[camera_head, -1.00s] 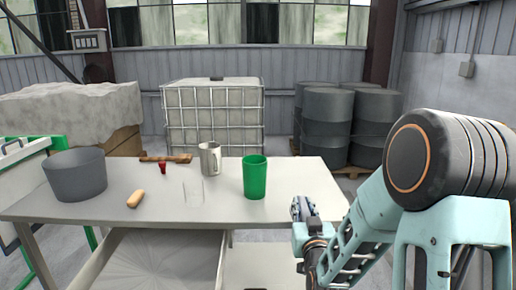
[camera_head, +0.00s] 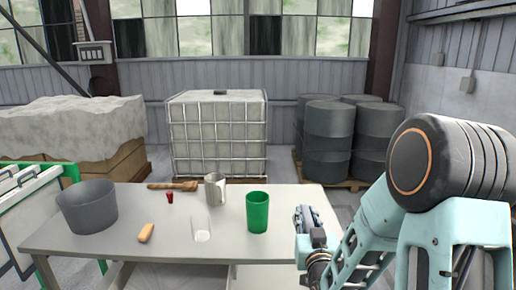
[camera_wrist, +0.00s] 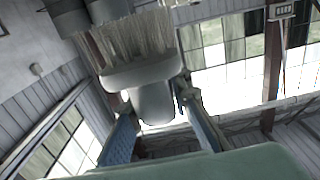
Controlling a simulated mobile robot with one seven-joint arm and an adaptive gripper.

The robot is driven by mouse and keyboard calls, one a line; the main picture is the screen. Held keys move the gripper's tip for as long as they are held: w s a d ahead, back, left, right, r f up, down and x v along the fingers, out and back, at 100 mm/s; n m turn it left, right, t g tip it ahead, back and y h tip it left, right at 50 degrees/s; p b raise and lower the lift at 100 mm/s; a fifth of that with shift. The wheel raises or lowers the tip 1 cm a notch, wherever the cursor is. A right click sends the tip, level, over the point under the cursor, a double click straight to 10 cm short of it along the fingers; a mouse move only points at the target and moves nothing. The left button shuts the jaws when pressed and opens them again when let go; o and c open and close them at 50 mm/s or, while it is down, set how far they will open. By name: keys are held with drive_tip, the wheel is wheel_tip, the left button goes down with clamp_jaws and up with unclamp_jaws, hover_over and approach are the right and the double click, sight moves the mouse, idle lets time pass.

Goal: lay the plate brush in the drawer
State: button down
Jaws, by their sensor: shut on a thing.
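The plate brush (camera_wrist: 145,82) is in my gripper, with a pale grey body and pale bristles pointing to the top of the wrist view. My gripper (camera_wrist: 157,108) is shut on the body, one finger on each side. In the head view my gripper (camera_head: 312,228) is at the table's right end, seen partly edge-on; the brush cannot be made out clearly there. The drawer (camera_head: 180,277) sits below the table's front edge at the bottom of the head view. Only a strip of it shows; its inside is mostly out of frame.
On the table (camera_head: 270,246) stand a grey tub (camera_head: 87,207), a metal mug (camera_head: 215,190), a green cup (camera_head: 257,212) and a clear glass (camera_head: 202,229). A wooden-handled tool (camera_head: 173,185), a small red thing (camera_head: 170,198) and a yellowish piece (camera_head: 146,233) also lie there.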

wheel_tip(320, 180, up, 6)
drive_tip(key=p, duration=0.4)
drive_tip(key=shift+a, duration=0.2)
